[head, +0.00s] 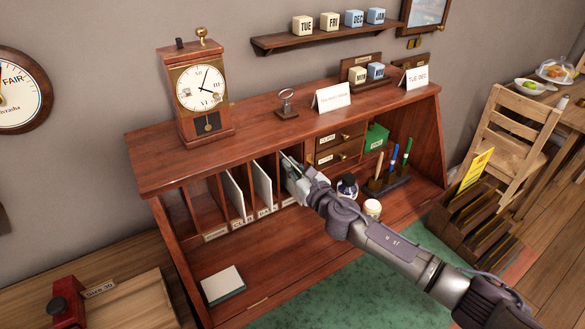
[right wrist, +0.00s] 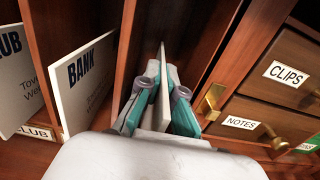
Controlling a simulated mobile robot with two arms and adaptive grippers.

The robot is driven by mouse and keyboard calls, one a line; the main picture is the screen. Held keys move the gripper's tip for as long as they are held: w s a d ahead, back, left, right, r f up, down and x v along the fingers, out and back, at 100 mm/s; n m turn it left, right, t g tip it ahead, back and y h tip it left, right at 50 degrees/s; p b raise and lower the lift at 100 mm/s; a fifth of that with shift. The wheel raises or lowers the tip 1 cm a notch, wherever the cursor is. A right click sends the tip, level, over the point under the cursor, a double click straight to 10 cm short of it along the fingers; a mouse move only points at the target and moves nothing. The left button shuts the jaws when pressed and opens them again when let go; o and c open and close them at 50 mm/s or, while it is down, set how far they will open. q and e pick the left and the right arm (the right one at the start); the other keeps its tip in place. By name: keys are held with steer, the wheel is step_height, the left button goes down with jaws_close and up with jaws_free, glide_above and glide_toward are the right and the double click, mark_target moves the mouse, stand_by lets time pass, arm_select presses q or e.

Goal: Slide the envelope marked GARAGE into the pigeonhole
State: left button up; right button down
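A thin pale envelope (right wrist: 163,95) stands upright between the teal fingertips of my right gripper (right wrist: 163,108), seen edge-on in the right wrist view, so its marking cannot be read. My right gripper (head: 293,168) is shut on it, at the mouth of the rightmost pigeonhole in the desk. The envelope's far end reaches in between the wooden dividers. An envelope marked BANK (right wrist: 85,82) stands in the slot just left. The label of the slot in front of my gripper is hidden. My left gripper is not in view.
Another envelope (right wrist: 22,75), its marking ending in LUB, stands further left. Drawers labelled CLIPS (right wrist: 285,74) and NOTES (right wrist: 240,122), with brass knobs, adjoin on the right. An ink bottle (head: 347,187) and a pen stand (head: 385,183) are near my wrist. A paper pad (head: 222,284) lies on the desk.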

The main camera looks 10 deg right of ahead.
steer(key=shift+b+x, duration=0.3)
steer(key=shift+x, duration=0.85)
steer(key=c, duration=1.2)
jaws_free()
steer(key=shift+c, duration=0.2)
steer(key=shift+s+d, duration=0.1)
steer(key=shift+s+d+f, duration=0.1)
steer(key=shift+s, duration=0.2)
steer(key=v, duration=1.1)
steer(key=shift+r, duration=0.25)
